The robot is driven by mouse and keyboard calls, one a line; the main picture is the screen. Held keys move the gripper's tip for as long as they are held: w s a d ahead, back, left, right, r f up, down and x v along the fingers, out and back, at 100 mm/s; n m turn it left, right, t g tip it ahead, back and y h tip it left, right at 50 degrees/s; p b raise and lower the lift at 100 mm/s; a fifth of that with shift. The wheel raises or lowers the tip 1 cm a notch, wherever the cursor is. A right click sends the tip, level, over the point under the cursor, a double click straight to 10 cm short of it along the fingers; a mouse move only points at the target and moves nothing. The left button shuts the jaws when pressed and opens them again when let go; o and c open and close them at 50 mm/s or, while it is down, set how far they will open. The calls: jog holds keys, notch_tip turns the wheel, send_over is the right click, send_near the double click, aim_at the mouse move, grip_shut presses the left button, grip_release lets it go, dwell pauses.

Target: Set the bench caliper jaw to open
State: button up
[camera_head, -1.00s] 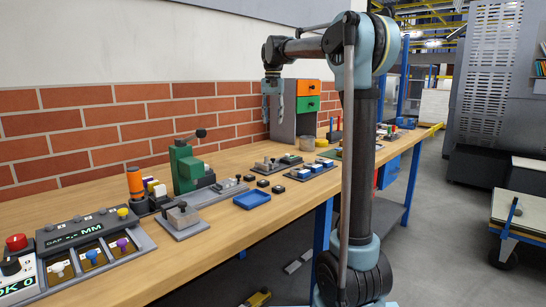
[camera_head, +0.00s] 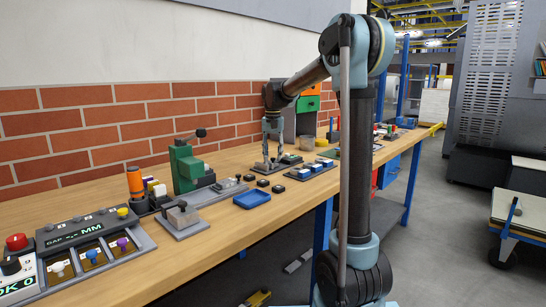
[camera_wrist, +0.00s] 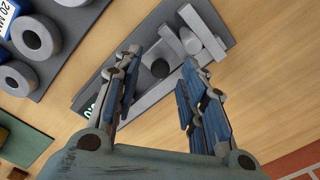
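The grey device that looks like the bench caliper (camera_wrist: 135,80) lies under my gripper in the wrist view. It has a grey plate with upright blocks, a short grey post and a dark round part between the fingers. A green mark at its lower left end is partly hidden by a finger. In the head view the caliper (camera_head: 264,170) sits on the bench, partly behind my fingers. My gripper (camera_head: 271,163) points down over it. In the wrist view my gripper (camera_wrist: 166,58) is open, its fingers apart with nothing held. Contact with the caliper cannot be told.
A dark plate with grey rings (camera_wrist: 38,38) stands close by at the upper left of the wrist view. A blue tray (camera_head: 252,199), a green press (camera_head: 187,165) and small black blocks (camera_head: 278,189) share the bench. A brick wall (camera_head: 60,140) runs behind.

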jog(key=shift+f, duration=0.3)
grip_shut()
jog(key=shift+w+d, duration=1)
jog(key=shift+w, duration=0.1)
grip_release()
jog(key=shift+w, duration=0.1)
